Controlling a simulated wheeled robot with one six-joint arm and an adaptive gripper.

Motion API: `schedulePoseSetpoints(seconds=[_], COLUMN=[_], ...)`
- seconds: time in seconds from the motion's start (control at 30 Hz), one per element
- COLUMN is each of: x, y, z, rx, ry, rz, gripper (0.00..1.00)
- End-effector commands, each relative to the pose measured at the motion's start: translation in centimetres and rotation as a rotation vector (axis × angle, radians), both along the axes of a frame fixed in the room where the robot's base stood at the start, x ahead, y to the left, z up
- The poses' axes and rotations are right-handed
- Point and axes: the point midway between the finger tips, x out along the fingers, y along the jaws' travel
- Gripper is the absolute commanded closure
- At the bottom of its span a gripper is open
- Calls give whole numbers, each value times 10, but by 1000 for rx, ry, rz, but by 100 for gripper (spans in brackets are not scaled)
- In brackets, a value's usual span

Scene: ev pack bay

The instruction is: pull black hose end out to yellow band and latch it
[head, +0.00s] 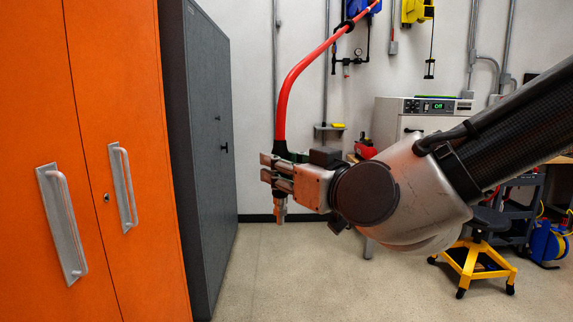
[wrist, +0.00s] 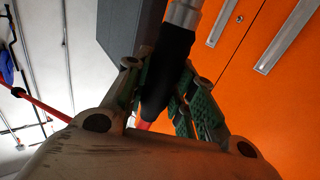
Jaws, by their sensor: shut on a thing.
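My gripper (head: 272,172) is shut on the black hose end (head: 281,149), a black sleeve on a red hose. A metal fitting (head: 280,210) points down below the fingers. The red hose (head: 300,75) curves from the sleeve up and right to a blue reel (head: 360,8) on the wall, partly cut off by the top edge. In the wrist view the black hose end (wrist: 168,70) lies between the green-lined fingers of my gripper (wrist: 165,95), with the metal fitting (wrist: 185,13) beyond. I see no yellow band on the visible hose.
An orange cabinet (head: 100,60) and a dark grey cabinet (head: 205,130) stand close on the left. A yellow reel (head: 415,11) hangs at the top. A yellow stool (head: 475,265) and a blue reel on the floor (head: 545,240) stand right. Floor below my gripper is clear.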

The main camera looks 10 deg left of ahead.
Motion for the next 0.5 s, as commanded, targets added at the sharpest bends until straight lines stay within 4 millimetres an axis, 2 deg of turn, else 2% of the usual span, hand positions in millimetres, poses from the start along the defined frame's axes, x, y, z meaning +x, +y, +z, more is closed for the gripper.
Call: schedulePoseSetpoints(seconds=[0.2, 0.5], x=[-18, -8], y=[4, 2], z=[0, 0], rx=[-1, -1], ry=[1, 0], rz=[4, -1], gripper=[100, 100])
